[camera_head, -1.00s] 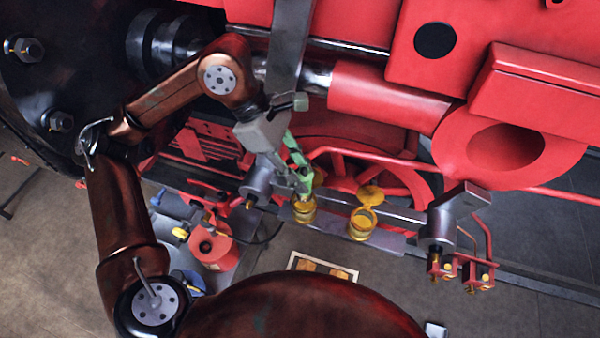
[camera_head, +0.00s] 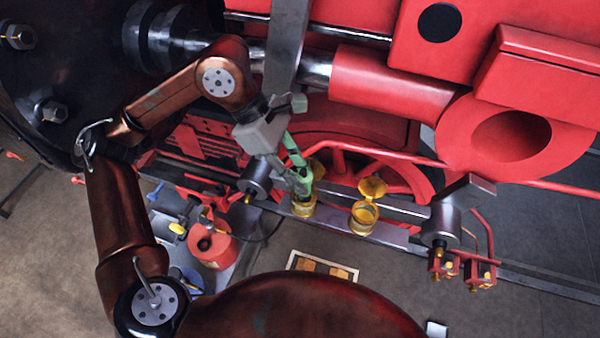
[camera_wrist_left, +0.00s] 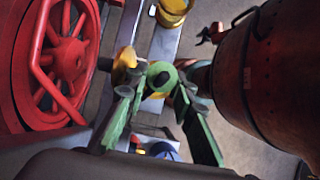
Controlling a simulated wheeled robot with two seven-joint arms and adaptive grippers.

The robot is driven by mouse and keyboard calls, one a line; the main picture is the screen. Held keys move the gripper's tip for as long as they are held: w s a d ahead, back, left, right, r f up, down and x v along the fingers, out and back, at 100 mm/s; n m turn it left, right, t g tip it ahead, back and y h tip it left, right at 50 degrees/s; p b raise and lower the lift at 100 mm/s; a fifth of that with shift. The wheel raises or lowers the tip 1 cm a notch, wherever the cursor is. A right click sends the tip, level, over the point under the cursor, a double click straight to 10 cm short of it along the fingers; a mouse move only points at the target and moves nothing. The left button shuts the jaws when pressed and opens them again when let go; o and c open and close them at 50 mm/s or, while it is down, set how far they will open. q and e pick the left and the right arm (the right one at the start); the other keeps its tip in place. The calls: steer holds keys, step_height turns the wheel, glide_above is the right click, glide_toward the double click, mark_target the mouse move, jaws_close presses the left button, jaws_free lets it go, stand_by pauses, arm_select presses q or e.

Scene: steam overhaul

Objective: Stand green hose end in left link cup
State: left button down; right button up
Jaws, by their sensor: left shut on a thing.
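The left link cup (camera_head: 303,209) is a yellow cup on the grey link bar. Its raised yellow lid (camera_head: 318,168) shows partly behind my gripper. My left gripper (camera_head: 302,187) points down right over this cup, its green fingers shut on the green hose end (camera_wrist_left: 160,76). In the left wrist view the hose end shows as a green ring with a dark centre between the fingertips. Yellow cup parts show around it. The fingers hide the cup's mouth, so I cannot tell whether the hose end is inside it. My right gripper is not in view.
A second yellow cup (camera_head: 363,217) with its lid raised stands to the right on the link bar (camera_head: 395,236). A red wheel (camera_wrist_left: 65,55) and red rods lie close behind. A red can (camera_head: 212,248) stands at lower left.

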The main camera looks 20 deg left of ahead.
arm_select(q)
steer(key=shift+f+b, duration=0.55)
steer(key=shift+f, duration=0.1)
steer(key=shift+f, duration=0.2)
steer(key=c, duration=1.6)
jaws_free()
steer(key=v, duration=1.2)
